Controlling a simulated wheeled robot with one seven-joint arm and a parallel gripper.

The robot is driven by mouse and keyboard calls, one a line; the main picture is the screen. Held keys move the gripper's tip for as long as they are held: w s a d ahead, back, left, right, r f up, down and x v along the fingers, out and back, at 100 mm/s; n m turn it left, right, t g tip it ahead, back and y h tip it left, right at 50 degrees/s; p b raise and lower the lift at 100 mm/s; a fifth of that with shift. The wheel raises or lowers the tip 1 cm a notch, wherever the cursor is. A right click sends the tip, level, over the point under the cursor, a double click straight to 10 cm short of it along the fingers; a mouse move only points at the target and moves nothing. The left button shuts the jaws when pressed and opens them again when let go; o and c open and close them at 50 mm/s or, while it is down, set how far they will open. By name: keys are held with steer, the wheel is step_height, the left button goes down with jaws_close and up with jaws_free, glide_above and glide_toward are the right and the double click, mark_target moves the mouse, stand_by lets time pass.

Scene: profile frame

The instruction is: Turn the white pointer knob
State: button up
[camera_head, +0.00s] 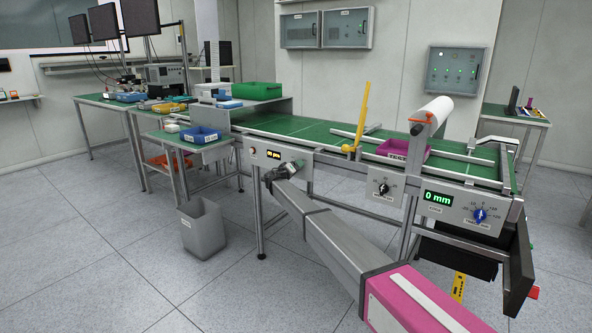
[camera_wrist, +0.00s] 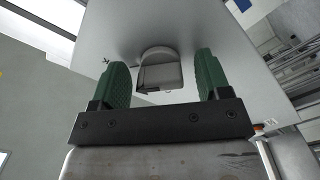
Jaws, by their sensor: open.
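A pale grey-white knob (camera_wrist: 160,72) with a rounded end stands out from a light panel (camera_wrist: 188,28) in the wrist view. My gripper (camera_wrist: 160,66) is open, with one green finger on each side of the knob and a visible gap to each. I cannot tell how deep the fingertips reach along it. In the head view my gripper (camera_head: 270,177) is at the front panel (camera_head: 281,157) on the left part of the conveyor frame, below a small lit display. The knob is hidden there behind my gripper.
A black knob (camera_head: 383,188) and a blue knob (camera_head: 480,215) sit on panels farther right, with a "0 mm" display (camera_head: 438,198). A magenta tray (camera_head: 404,150) stands on the green belt. A grey bin (camera_head: 202,228) is on the floor left of my arm.

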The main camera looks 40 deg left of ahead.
steer(key=s, duration=1)
steer(key=shift+s, duration=0.25)
